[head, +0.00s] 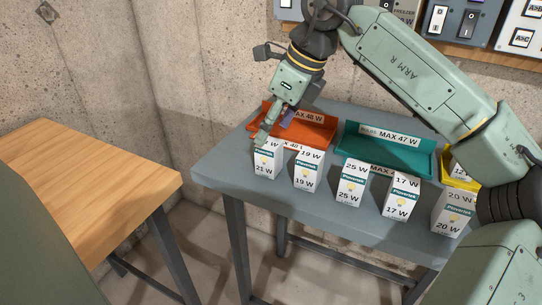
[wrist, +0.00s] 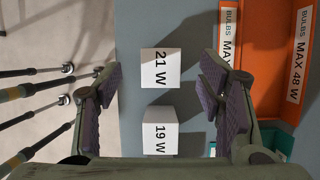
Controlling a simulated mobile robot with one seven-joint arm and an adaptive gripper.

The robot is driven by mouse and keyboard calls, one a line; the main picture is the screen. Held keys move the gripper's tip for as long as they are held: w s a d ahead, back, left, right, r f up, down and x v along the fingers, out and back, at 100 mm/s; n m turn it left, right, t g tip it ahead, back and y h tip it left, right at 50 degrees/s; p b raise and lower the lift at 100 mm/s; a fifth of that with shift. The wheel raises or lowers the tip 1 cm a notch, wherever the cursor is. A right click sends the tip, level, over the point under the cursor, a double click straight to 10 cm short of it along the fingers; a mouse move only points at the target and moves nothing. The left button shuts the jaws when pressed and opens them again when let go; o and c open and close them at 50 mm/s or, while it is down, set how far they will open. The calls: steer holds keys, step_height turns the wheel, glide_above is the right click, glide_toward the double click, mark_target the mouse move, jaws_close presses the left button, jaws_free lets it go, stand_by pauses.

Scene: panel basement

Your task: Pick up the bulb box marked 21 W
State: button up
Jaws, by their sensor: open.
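The bulb box marked 21 W (head: 264,162) is a white box standing upright at the left end of a row on the grey table. In the wrist view its top (wrist: 160,67) reads 21 W and lies between and just beyond my fingertips. My gripper (head: 268,133) is open and empty, above and close to this box, and partly covers its top in the head view. In the wrist view my gripper (wrist: 158,88) has one finger on each side, with gaps to the box. Contact with the box is not visible.
The 19 W box (head: 306,172) stands close to its right. Boxes marked 25 W (head: 350,185), 17 W (head: 401,198) and 20 W (head: 452,213) continue the row. Behind are an orange tray (head: 325,131), a teal tray (head: 428,158) and a yellow tray (head: 463,180). A wooden table (head: 85,185) stands left.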

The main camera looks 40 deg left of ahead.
mark_target(267, 143)
steer(key=x, duration=0.3)
steer(key=shift+a+f, duration=0.1)
steer(key=shift+f, duration=0.2)
steer(key=f, duration=0.1)
steer(key=f+p, duration=0.1)
steer(key=f, duration=0.1)
steer(key=f+p, duration=0.1)
steer(key=shift+a+f, duration=0.2)
steer(key=shift+a, duration=0.15)
steer(key=shift+a+f, duration=0.15)
steer(key=shift+f, duration=0.3)
steer(key=c, duration=1.2)
steer(key=shift+r, duration=0.15)
steer(key=shift+c, duration=0.2)
